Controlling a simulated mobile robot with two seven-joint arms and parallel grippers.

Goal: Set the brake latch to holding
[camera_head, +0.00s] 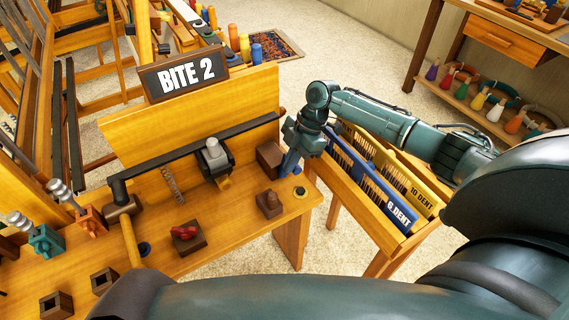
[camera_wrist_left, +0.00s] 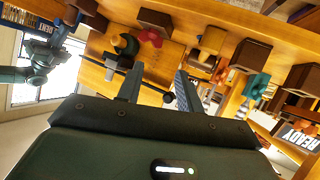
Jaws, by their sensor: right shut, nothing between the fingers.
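The wooden bench (camera_head: 230,215) carries several fittings, and none is labelled as the brake latch. A red handle on a dark wooden block (camera_head: 186,235) sits near the front, and the red handle also shows in the left wrist view (camera_wrist_left: 150,37). A black and grey unit with a yellow tab (camera_head: 215,158) sits on the dark bar. My right gripper (camera_head: 288,172) is shut and empty, pointing down at the bench's right end, between a brown block (camera_head: 269,158) and a small peg block (camera_head: 269,203). My left gripper (camera_wrist_left: 157,70) is open and empty, its fingers toward the bench.
The BITE 2 sign (camera_head: 186,74) stands on the backboard. A mallet-like wooden tool (camera_head: 128,235), a spring (camera_head: 173,185) and teal and orange clamps (camera_head: 92,220) are at the left. A reed rack (camera_head: 385,180) stands right of the bench, under my right arm.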

